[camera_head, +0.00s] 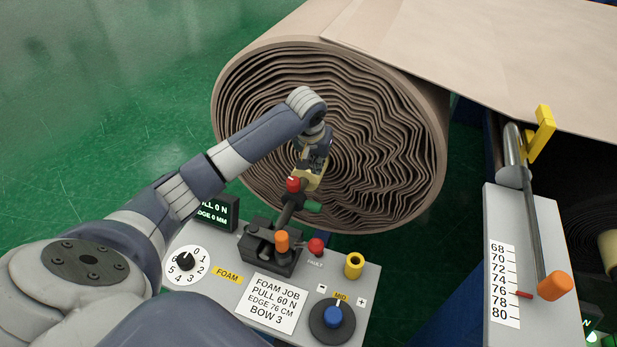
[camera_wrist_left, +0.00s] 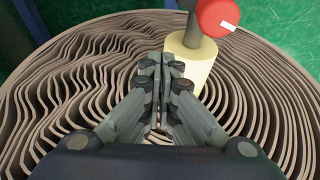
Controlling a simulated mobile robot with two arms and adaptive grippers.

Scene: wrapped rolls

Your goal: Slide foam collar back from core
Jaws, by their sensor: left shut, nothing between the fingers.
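The large wrapped roll (camera_head: 420,150) faces me end-on, with wavy brown layers. A cream cylinder, which looks like the foam collar (camera_head: 309,180), sits in front of the lower middle of the roll end. It also shows in the left wrist view (camera_wrist_left: 196,68), on a dark rod with a red knob (camera_wrist_left: 217,16). My left gripper (camera_head: 316,163) is shut and empty, just above the collar in the head view. In the left wrist view its fingers (camera_wrist_left: 162,62) are beside the collar's left side; contact is unclear. The core is hidden. My right gripper is out of view.
A scale panel (camera_head: 540,230) stands at right.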

